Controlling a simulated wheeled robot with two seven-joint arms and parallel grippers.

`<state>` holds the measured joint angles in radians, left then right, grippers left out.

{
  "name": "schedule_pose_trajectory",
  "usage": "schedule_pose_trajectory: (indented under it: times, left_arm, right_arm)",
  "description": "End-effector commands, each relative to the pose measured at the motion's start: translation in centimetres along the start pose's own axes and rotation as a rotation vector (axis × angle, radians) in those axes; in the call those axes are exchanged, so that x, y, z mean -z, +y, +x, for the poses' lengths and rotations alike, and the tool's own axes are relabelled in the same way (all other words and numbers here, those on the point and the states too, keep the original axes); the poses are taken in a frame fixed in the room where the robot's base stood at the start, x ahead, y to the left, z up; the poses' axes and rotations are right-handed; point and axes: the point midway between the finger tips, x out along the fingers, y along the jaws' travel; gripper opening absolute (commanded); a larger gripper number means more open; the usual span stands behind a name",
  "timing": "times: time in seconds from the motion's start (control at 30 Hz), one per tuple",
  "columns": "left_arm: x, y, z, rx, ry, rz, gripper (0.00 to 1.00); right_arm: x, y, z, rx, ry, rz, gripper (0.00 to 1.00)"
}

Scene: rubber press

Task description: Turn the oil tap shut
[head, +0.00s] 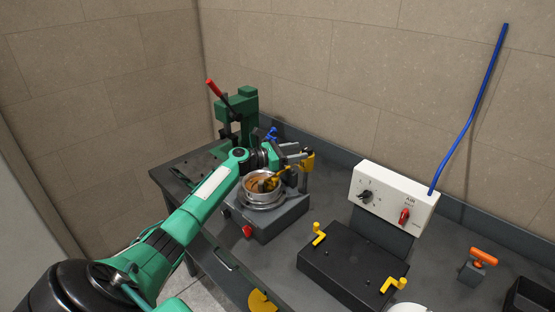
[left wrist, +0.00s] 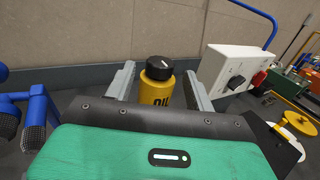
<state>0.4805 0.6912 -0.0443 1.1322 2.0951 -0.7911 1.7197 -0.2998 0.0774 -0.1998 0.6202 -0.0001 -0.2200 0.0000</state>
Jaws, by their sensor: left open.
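The yellow oil container (left wrist: 154,92), with part of its black lettering showing, stands upright in the left wrist view. A black cap-like tap (left wrist: 158,68) with a small white mark sits on top of it. In the head view the yellow container (head: 309,159) is partly hidden behind my left gripper (head: 298,156). In the left wrist view my left gripper (left wrist: 160,75) is open, with one grey finger on each side of the container near the tap's height. I cannot tell whether either finger touches it. My right gripper is in neither view.
A round metal pan (head: 262,188) on a grey unit sits just below my left arm. A green press (head: 238,112) with a red-tipped lever stands behind. A white switch box (head: 394,198) and a black plate with yellow handles (head: 350,268) are to the right.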

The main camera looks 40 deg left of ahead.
Motion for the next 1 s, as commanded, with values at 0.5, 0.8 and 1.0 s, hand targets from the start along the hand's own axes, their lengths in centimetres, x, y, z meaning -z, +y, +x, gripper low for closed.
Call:
schedule_pose_trajectory:
  times: [0.5,0.8,1.0]
  left_arm:
    - [0.1,0.0,-7.0,0.000,0.001,0.000,0.55]
    - [0.0,0.0,-7.1,0.000,0.001,0.000,0.55]
    - [0.0,0.0,-7.1,0.000,0.001,0.000,0.55]
  right_arm:
    - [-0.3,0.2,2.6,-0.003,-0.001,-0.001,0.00]
    - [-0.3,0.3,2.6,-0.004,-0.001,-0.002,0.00]
    - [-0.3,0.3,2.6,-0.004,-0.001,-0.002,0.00]
